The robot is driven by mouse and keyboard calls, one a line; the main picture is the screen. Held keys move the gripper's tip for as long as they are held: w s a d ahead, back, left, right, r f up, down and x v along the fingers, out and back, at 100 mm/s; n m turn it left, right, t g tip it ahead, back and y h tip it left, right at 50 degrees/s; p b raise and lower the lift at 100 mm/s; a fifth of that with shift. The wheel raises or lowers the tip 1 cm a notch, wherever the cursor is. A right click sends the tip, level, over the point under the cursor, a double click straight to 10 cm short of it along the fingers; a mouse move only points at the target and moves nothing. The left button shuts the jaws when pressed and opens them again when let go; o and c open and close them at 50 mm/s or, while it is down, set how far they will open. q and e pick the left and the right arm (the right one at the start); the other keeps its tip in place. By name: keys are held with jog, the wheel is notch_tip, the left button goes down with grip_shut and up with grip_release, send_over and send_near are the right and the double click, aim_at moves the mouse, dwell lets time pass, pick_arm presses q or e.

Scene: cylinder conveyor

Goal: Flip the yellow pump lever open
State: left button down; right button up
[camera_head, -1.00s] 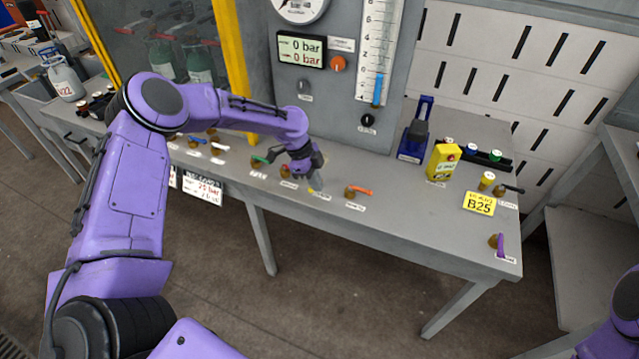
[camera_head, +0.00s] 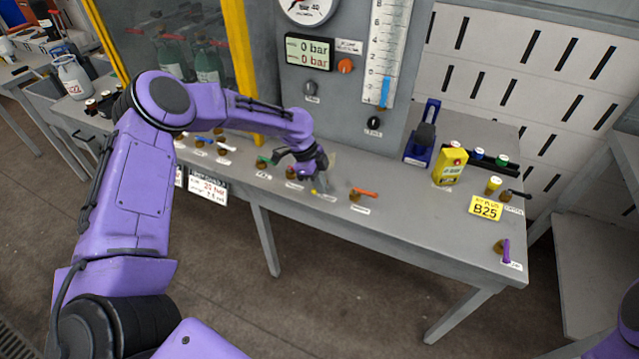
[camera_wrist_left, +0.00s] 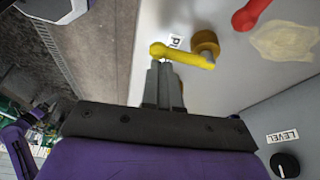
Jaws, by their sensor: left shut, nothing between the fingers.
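The yellow pump lever (camera_wrist_left: 180,54) shows in the left wrist view, with a rounded end at the left and its other end at a brass valve (camera_wrist_left: 206,42). In the head view only a small yellow part (camera_head: 314,191) shows beside my left gripper (camera_head: 322,184). My left gripper is shut and empty, pointing down at the bench. In the left wrist view its fingertips (camera_wrist_left: 164,68) are right at the lever's rounded end; I cannot tell whether they touch. My right gripper is out of view; a bit of my right arm shows at the lower right.
An orange-red lever (camera_head: 365,193) stands to the right on the grey bench (camera_head: 410,225); a green one (camera_head: 272,157) lies left. A gauge panel (camera_head: 345,120) rises behind. A yellow box (camera_head: 450,168) and a purple lever (camera_head: 506,251) are farther right.

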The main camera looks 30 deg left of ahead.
pick_arm(q)
jog(key=d, duration=0.1)
jog(key=d+r+p, duration=0.1)
jog(key=d, duration=0.1)
jog(key=shift+w+d, duration=0.1)
jog(key=b+v, duration=0.1)
jog(key=v, duration=0.8)
jog(key=shift+w+r+b, duration=0.2)
jog(key=shift+r+b, duration=0.2)
